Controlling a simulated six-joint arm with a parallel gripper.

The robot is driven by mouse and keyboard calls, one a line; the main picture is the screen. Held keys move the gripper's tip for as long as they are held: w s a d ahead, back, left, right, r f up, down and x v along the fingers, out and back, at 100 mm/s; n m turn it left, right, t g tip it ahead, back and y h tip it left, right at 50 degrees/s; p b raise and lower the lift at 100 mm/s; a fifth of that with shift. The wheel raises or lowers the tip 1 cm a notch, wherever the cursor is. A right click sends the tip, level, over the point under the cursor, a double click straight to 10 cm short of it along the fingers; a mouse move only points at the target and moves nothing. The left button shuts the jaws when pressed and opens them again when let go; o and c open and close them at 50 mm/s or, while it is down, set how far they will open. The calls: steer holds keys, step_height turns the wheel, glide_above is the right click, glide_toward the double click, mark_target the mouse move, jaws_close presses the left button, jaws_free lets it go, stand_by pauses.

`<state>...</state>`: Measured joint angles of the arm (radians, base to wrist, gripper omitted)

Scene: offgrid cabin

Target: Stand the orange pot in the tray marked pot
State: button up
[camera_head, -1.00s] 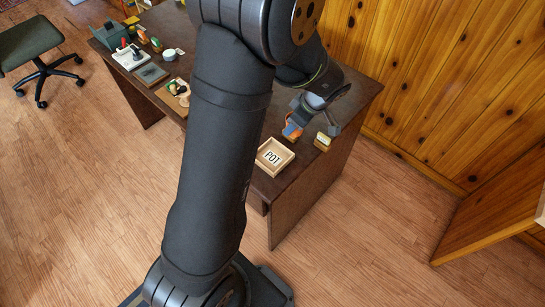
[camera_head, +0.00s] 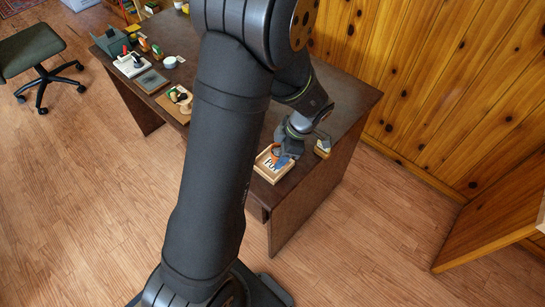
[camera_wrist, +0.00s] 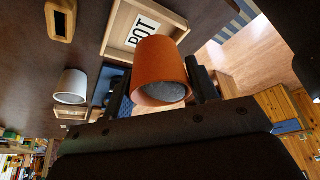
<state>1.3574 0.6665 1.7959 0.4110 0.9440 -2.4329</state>
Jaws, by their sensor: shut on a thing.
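The orange pot (camera_wrist: 160,68) is between the two fingers of my gripper (camera_wrist: 163,88), which is shut on it. The pot's open end faces the wrist camera and shows a grey inside. In the head view the pot (camera_head: 276,151) shows as a small orange patch beside my gripper (camera_head: 286,151), over the back part of the light wooden tray (camera_head: 263,170). The tray's label is partly covered there. In the wrist view the tray (camera_wrist: 115,27) reads POT, and the pot hides part of it. I cannot tell whether the pot touches the tray floor.
A small wooden block-like item (camera_head: 323,147) stands close right of the tray. A white cup-like thing (camera_wrist: 71,86) shows in the wrist view. Several objects, including a wooden board (camera_head: 172,104), lie at the desk's left. The desk edge is close to the tray.

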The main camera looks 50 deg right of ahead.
mark_target(276, 144)
steer(key=w+f, duration=0.1)
steer(key=w, duration=0.2)
steer(key=shift+d+f, duration=0.1)
steer(key=shift+f, duration=2.3)
steer(key=shift+f, duration=0.15)
steer(key=o, duration=0.7)
steer(key=shift+o, duration=0.2)
steer(key=v, duration=1.2)
steer(key=shift+w, duration=0.1)
